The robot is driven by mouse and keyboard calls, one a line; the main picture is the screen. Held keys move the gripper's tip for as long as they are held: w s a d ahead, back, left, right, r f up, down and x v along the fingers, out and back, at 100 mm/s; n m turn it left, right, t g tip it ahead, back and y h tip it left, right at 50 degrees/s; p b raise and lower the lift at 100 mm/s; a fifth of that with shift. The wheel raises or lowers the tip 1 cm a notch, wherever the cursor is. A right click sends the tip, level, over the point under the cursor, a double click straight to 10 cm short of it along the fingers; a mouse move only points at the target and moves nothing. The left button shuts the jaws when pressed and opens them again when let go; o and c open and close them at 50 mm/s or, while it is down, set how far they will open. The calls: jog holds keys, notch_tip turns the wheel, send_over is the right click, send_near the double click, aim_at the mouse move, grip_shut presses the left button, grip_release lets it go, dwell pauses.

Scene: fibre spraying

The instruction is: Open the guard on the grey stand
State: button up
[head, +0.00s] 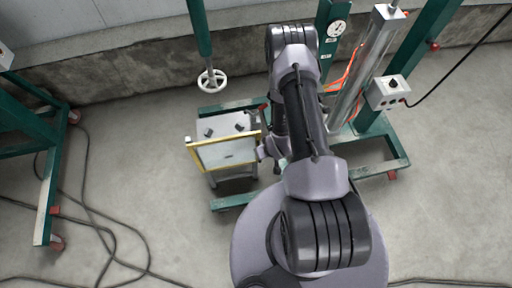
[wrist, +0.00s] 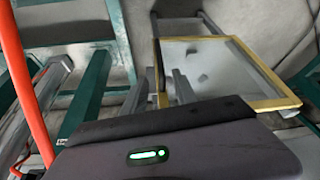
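The guard (head: 226,153) is a clear panel in a yellow frame on the front of the grey stand (head: 222,124). In the head view it looks upright and closed over the stand's front. In the wrist view the guard (wrist: 222,70) fills the upper right, seen at a slant. My gripper (head: 266,150) is at the guard's right edge, partly hidden by my arm. I cannot tell whether it touches the frame.
A green frame with a steel cylinder (head: 369,62), orange hoses (head: 345,82) and a grey control box (head: 388,92) stands right of my arm. A white handwheel (head: 211,81) hangs behind the grey stand. Black cables (head: 100,225) lie on the floor at left.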

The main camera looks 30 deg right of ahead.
jog(key=b+x, duration=0.4)
jog(key=x, duration=0.9)
jog(key=shift+w+f+b, duration=0.1)
jog(key=shift+f+b, duration=0.2)
grip_shut()
dwell(0.6)
